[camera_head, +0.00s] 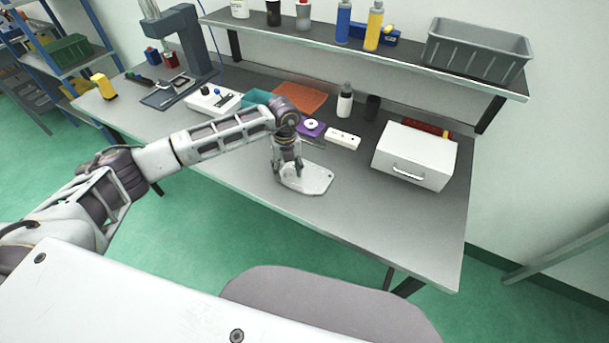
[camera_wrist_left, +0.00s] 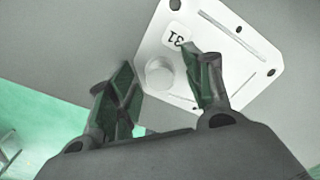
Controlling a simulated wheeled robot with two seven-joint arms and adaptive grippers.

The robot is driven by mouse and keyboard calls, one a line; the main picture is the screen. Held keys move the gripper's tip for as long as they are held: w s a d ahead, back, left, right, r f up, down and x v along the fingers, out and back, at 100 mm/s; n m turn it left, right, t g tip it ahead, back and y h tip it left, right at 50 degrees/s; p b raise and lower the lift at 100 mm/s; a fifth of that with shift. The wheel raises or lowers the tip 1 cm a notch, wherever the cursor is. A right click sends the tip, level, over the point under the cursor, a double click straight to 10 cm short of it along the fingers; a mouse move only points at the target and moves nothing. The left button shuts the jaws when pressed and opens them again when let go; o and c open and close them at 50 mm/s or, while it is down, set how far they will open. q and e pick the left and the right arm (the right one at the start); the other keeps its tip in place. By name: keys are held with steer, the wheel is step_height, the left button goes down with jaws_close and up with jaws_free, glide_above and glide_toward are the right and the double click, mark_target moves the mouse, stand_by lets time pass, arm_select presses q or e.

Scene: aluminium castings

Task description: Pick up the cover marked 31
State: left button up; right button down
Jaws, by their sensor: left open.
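The cover marked 31 (camera_head: 315,179) is a flat, light-grey plate with rounded corners lying on the grey workbench (camera_head: 385,222) near its front edge. In the left wrist view the cover (camera_wrist_left: 222,42) shows its 31 label, dark holes near its corners and a round raised boss (camera_wrist_left: 160,72). My left gripper (camera_head: 289,174) points down over the cover's left part. In the left wrist view my left gripper (camera_wrist_left: 165,82) is open, its fingers on either side of the boss, one overlapping the plate. Whether the fingers touch it I cannot tell. My right gripper is not in view.
A white drawer box (camera_head: 414,155) stands right of the cover. Behind the cover are a white power strip (camera_head: 343,139), a purple item (camera_head: 311,127) and a white bottle (camera_head: 344,102). The bench's right front is clear. A chair (camera_head: 325,305) stands in front.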

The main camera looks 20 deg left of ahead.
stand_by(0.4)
arm_select(q)
jaws_close()
